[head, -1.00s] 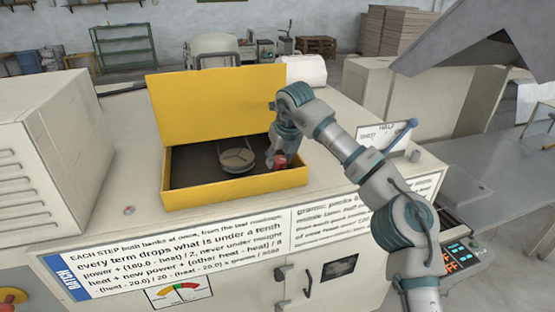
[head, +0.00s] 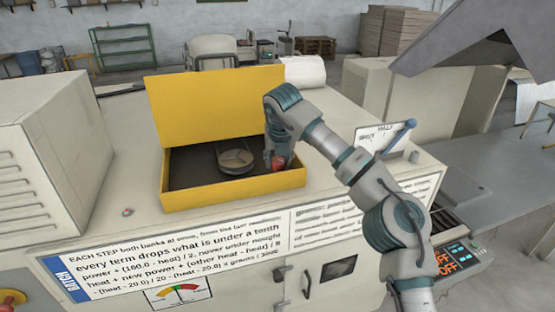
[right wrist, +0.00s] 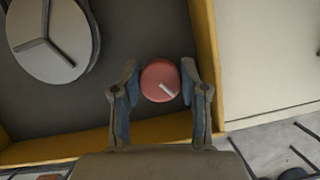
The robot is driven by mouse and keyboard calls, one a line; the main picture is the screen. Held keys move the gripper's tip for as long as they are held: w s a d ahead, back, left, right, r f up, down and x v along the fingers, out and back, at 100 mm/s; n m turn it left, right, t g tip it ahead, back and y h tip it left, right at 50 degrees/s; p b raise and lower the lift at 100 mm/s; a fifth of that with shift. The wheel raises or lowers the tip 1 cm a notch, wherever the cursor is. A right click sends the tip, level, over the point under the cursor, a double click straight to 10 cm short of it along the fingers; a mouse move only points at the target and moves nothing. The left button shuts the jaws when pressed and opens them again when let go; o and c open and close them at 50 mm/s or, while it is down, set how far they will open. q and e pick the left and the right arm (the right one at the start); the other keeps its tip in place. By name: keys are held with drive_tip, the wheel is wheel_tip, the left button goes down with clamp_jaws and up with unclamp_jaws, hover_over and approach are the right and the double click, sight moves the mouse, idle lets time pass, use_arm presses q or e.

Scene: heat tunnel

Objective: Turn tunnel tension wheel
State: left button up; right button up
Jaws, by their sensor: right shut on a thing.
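A red round knob (right wrist: 160,76) with a white pointer mark stands inside the open yellow box. In the right wrist view its mark points to the lower right. My right gripper (right wrist: 160,88) has one finger on each side of the knob and is shut on it; the knob also shows in the head view (head: 278,163), below the wrist. A grey three-spoked wheel (head: 236,158) lies in the box, left of the gripper and apart from it; it also shows in the right wrist view (right wrist: 50,40). My left gripper is not in view.
The yellow box (head: 235,192) has its lid (head: 205,108) raised at the back. Its near and right walls are close to my gripper. A ribbed pale housing (head: 45,150) stands left, a small sign (head: 385,136) right. A control panel (head: 455,258) is at lower right.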

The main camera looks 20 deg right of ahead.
drive_tip(key=o, duration=0.7)
drive_tip(key=shift+r, duration=0.15)
drive_tip(key=shift+o, duration=0.8)
drive_tip(key=shift+s, duration=0.15)
drive_tip(key=shift+s+a+r, duration=0.1)
drive_tip(key=shift+s, duration=0.25)
drive_tip(key=v, duration=1.2)
drive_tip(key=shift+w, duration=0.1)
